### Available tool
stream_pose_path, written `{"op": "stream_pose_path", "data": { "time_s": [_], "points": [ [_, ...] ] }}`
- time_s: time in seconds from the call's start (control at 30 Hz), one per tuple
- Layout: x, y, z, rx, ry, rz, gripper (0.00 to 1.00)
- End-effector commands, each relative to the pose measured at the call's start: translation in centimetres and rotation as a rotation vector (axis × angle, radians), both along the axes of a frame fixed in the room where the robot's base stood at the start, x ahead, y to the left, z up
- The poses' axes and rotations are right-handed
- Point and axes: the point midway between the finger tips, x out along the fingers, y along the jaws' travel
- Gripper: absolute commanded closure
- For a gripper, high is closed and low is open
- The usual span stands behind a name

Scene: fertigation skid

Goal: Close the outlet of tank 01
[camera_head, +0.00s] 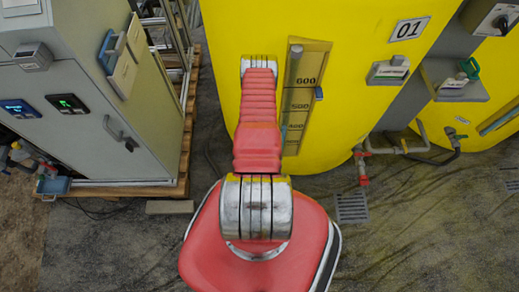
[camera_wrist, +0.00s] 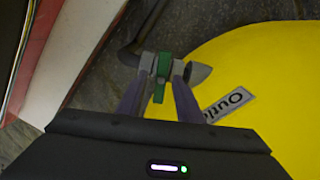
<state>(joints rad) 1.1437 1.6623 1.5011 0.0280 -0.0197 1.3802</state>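Tank 01 is the big yellow tank (camera_head: 350,75) with a 01 plate (camera_head: 408,29) in the head view. Its yellow wall (camera_wrist: 270,75) also fills the right of the wrist view, with a partly covered label (camera_wrist: 228,106) reading "Outl…". Beside it a green valve handle (camera_wrist: 160,68) sits on a grey pipe fitting (camera_wrist: 199,73). My gripper (camera_wrist: 164,64) has one finger on each side of the green handle, which stands between the fingertips. The fingers look apart, with small gaps to the handle. In the head view my gripper is hidden beyond my red arm.
A grey control cabinet (camera_head: 75,125) stands on a wooden pallet at the left. Pipes (camera_head: 402,147) and a red fitting (camera_head: 362,168) run low at the right of the tank. A second green handle (camera_head: 470,68) sits by a grey shelf.

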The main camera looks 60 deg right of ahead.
Motion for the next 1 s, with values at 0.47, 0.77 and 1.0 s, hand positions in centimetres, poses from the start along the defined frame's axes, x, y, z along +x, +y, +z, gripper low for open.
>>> {"op": "stream_pose_path", "data": {
  "time_s": [0.47,0.77,1.0],
  "points": [
    [0.0,-0.2,3.9,-0.002,0.000,-0.001,0.67],
    [0.0,-0.1,7.4,-0.002,-0.001,-0.001,0.67],
    [-0.1,-0.1,10.2,-0.001,-0.001,0.000,0.67]
  ]
}}
